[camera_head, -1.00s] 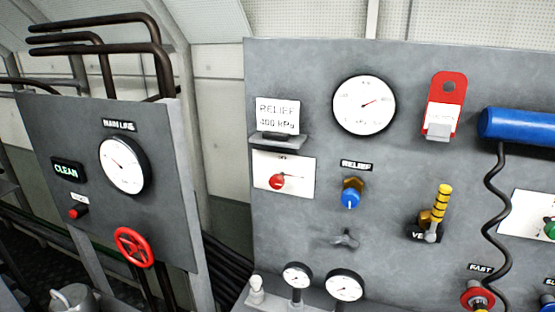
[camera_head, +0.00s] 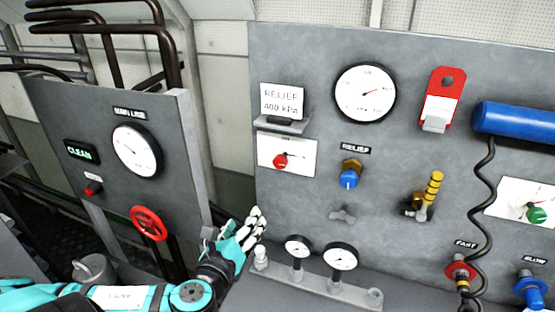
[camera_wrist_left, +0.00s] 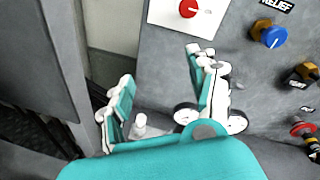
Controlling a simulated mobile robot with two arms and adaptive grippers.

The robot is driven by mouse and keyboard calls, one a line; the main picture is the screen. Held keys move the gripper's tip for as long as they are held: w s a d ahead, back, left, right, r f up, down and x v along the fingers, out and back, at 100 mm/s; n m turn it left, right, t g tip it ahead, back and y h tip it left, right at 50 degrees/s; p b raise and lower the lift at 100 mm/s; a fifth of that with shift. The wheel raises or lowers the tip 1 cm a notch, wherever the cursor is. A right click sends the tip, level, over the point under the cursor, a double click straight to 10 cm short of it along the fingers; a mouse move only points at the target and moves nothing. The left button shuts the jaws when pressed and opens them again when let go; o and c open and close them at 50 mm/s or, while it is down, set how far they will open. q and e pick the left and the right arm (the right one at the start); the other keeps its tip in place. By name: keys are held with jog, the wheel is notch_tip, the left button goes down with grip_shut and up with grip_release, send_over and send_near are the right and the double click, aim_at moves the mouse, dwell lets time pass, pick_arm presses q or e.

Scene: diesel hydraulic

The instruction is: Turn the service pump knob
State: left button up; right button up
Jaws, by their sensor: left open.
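A red knob (camera_head: 280,161) sits on a white plate (camera_head: 302,150) on the large grey panel, below the RELIEF 400 kPa card. A green knob (camera_head: 537,215) sits on another white plate at the far right. Their small labels are too small to read, so I cannot tell which is the service pump knob. My left gripper (camera_head: 254,218) is empty, below and left of the red knob and apart from it. In the left wrist view its fingers (camera_wrist_left: 163,85) are spread open, with the red knob (camera_wrist_left: 189,8) above them at the top edge. My right gripper is not in view.
A blue relief knob (camera_head: 348,179), a grey wing handle (camera_head: 343,215) and a yellow-banded lever (camera_head: 434,186) stick out of the panel. Two small gauges (camera_head: 340,257) stand on a ledge below. A red handwheel (camera_head: 149,223) is on the left panel.

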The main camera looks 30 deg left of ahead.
pick_arm(q)
notch_tip(320, 180, up, 5)
jog(key=d+m+t+h, duration=0.1)
jog(key=m+t, duration=0.1)
jog(key=m, duration=0.2)
jog(key=b, duration=1.1)
send_near(279, 164)
jog(key=shift+m, duration=0.4)
jog(key=p+x, duration=0.3)
jog(key=x, duration=0.5)
jog(key=shift+a+r, duration=0.15)
jog(key=shift+r, duration=0.05)
jog(key=shift+x, duration=0.75)
jog(key=shift+f, duration=0.15)
jog(key=shift+c, duration=0.3)
jog(key=c, duration=1.1)
